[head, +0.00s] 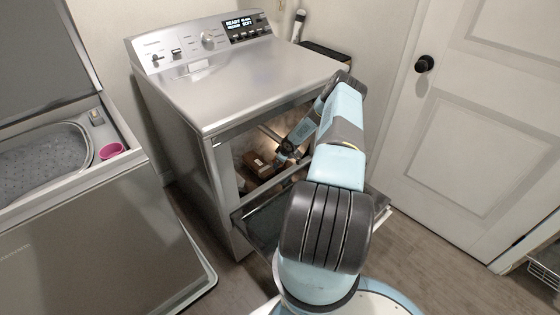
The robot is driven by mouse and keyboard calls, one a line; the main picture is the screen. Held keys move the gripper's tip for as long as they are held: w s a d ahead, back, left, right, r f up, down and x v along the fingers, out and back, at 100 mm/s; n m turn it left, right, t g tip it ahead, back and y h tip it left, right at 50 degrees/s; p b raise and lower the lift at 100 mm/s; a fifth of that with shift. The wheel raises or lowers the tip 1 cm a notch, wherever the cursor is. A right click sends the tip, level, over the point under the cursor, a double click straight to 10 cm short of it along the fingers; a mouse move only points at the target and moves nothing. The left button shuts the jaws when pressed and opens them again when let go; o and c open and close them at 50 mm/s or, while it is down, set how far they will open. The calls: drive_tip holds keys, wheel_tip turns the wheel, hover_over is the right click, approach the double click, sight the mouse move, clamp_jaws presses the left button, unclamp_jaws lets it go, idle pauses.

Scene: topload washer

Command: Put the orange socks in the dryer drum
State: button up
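The silver dryer (232,84) stands in the middle with its front door (262,222) folded down open. My arm reaches over the door into the opening of the dryer drum (246,142). My gripper (286,158) is inside the opening, small and partly hidden, so its finger state is unclear. A brown, box-like item with a small pale label (258,163) lies in the drum, just left of my gripper. I cannot clearly make out any orange socks; my arm hides the right part of the opening.
A topload washer (85,238) with raised lid stands at the left, a pink cup (111,151) on its rim. A white door (478,120) is at the right. The open dryer door and the opening's edges lie close around my arm.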

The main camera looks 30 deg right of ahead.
drive_tip(key=shift+o, duration=0.7)
drive_tip(key=shift+r, duration=0.1)
drive_tip(key=shift+s+d+r, duration=0.1)
drive_tip(key=shift+s+r, duration=0.05)
drive_tip(key=shift+r, duration=0.15)
drive_tip(key=a+v, duration=0.1)
drive_tip(key=v, duration=1.1)
drive_tip(key=shift+s+d+r, duration=0.2)
drive_tip(key=shift+d+r, duration=0.1)
drive_tip(key=shift+d, duration=0.05)
drive_tip(key=shift+s, duration=0.1)
